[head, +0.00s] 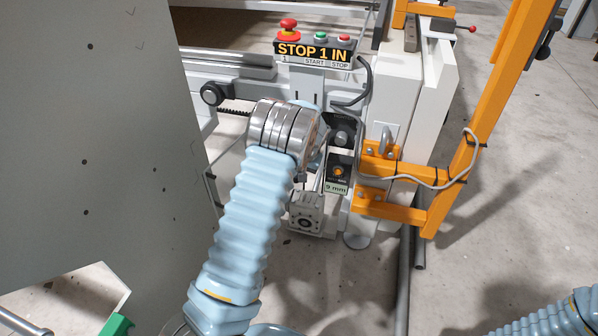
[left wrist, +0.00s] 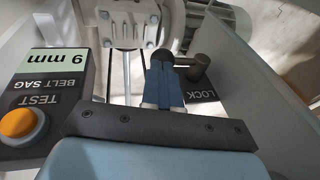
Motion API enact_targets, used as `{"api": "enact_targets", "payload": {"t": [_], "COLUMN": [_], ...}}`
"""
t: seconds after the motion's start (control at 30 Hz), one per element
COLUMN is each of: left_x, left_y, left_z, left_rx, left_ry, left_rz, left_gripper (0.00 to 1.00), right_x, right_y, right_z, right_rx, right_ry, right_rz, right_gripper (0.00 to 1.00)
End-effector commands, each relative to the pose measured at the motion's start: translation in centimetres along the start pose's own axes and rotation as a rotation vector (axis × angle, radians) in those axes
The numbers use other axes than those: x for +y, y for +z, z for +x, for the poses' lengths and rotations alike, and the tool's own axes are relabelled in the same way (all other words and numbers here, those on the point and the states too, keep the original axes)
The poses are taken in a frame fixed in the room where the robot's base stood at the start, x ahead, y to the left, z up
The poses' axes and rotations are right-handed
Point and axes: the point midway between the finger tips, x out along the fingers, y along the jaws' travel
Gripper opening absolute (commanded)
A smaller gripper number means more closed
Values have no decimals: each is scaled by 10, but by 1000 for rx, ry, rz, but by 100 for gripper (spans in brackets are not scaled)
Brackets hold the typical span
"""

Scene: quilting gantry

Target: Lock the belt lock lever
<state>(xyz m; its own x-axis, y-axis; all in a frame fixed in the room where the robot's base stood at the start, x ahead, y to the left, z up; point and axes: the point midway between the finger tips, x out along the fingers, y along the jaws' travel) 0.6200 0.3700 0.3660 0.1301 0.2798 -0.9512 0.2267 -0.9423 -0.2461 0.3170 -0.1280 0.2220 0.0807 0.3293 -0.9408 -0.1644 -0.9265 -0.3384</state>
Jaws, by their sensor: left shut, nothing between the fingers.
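The belt lock lever (left wrist: 200,66) is a dark grey handle with a round knob, in the left wrist view just above a dark plate marked LOCK (left wrist: 203,93). My left gripper (left wrist: 164,72) is shut and empty, its blue fingers just left of the lever in that view. Whether they touch the lever I cannot tell. In the head view the lever is not clearly seen, and my left wrist and arm hide most of the gripper. My right gripper is out of view; only part of that arm shows at the lower right.
A belt sag test box with an orange button (left wrist: 20,122) and a 9 mm display stands left of the fingers; it also shows in the head view (head: 339,172). A grey motor housing (head: 306,212) sits below. An orange frame (head: 390,170) with a cable stands right.

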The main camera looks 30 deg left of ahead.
Motion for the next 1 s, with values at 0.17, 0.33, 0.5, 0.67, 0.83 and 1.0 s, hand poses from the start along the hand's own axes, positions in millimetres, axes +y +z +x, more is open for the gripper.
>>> {"api": "enact_targets", "payload": {"t": [0.17,0.33,0.5,0.67,0.83,1.0], "left_x": [8,14,19,23,24,25], "left_y": [2,3,6,8,11,13], "left_z": [8,18,30,42,55,67], "left_rx": [0,1,0,0,0,0], "left_ry": [-101,-219,-212,-212,-211,-211], "left_rz": [26,45,42,41,41,40], "left_gripper": [0,0,0,0,0,0], "right_x": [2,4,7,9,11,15], "right_y": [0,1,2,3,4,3], "right_z": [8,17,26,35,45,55], "right_rx": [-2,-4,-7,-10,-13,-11], "right_ry": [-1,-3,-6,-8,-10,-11], "right_rz": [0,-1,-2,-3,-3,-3], "right_gripper": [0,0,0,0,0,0]}}
